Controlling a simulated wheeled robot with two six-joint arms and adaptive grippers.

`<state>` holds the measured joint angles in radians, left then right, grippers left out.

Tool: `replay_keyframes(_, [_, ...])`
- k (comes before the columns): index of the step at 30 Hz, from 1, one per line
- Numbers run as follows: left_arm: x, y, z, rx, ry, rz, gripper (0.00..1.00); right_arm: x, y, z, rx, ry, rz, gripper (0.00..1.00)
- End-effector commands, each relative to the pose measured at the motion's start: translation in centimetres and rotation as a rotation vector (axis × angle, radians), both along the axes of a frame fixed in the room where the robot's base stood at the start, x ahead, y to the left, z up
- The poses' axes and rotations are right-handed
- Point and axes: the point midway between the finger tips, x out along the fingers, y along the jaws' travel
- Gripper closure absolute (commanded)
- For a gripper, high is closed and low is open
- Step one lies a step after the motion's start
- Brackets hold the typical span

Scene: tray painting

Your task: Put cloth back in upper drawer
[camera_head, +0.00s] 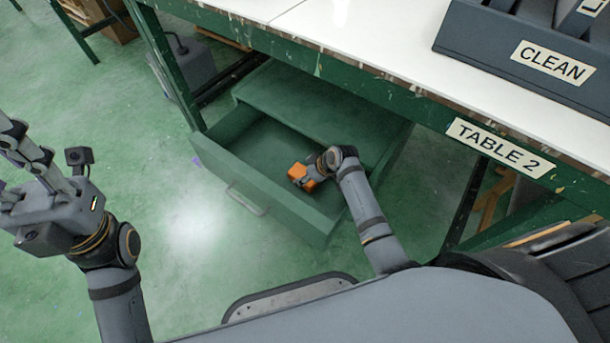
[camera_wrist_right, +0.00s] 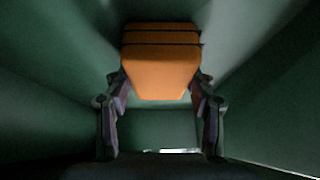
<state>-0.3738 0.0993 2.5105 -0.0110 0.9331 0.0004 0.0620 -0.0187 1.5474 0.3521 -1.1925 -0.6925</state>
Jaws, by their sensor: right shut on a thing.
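The orange folded cloth (camera_head: 300,174) is in the open green drawer (camera_head: 247,185) under the table. It also shows in the right wrist view (camera_wrist_right: 160,65), as stacked folds between the two fingers. My right gripper (camera_wrist_right: 160,100) is shut on the cloth, inside the drawer's walls. Whether the cloth touches the drawer floor I cannot tell. In the head view the right gripper's fingers are mostly hidden by its own arm. My left gripper (camera_head: 12,200) is at the far left, away from the drawer, with its fingers partly cut off by the picture edge.
The white table top (camera_head: 350,30) with a green frame overhangs the drawer's back. A "TABLE 2" label (camera_head: 500,148) is on its edge. A dark "CLEAN" tray (camera_head: 480,40) stands on top at right. The drawer's metal handle (camera_head: 245,201) faces front. Green floor is free at left.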

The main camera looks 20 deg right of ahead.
Motion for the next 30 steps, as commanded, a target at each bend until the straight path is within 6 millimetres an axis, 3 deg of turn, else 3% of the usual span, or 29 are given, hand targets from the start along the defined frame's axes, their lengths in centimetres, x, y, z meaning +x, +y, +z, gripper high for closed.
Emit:
replay_keyframes(8, [0.0,0.0,0.0,0.000,0.001,0.000,0.60,0.0,0.0,-0.1,0.000,0.000,0.000,0.78])
replay_keyframes(9, [0.0,0.0,0.0,0.000,0.001,0.000,0.60,0.0,0.0,-0.2,0.000,0.000,0.000,0.43])
replay_keyframes(14, [0.0,0.0,0.0,0.000,0.002,0.000,0.60,0.0,0.0,-0.2,0.000,0.000,0.000,0.21])
replay_keyframes(26, [0.2,0.0,0.1,0.000,0.007,0.001,0.60,-0.1,0.0,0.2,0.000,0.000,0.000,0.21])
replay_keyframes(30, [3.2,0.2,-0.9,-0.007,0.157,0.011,0.60,-0.3,-0.3,0.8,0.000,0.000,0.000,0.21])
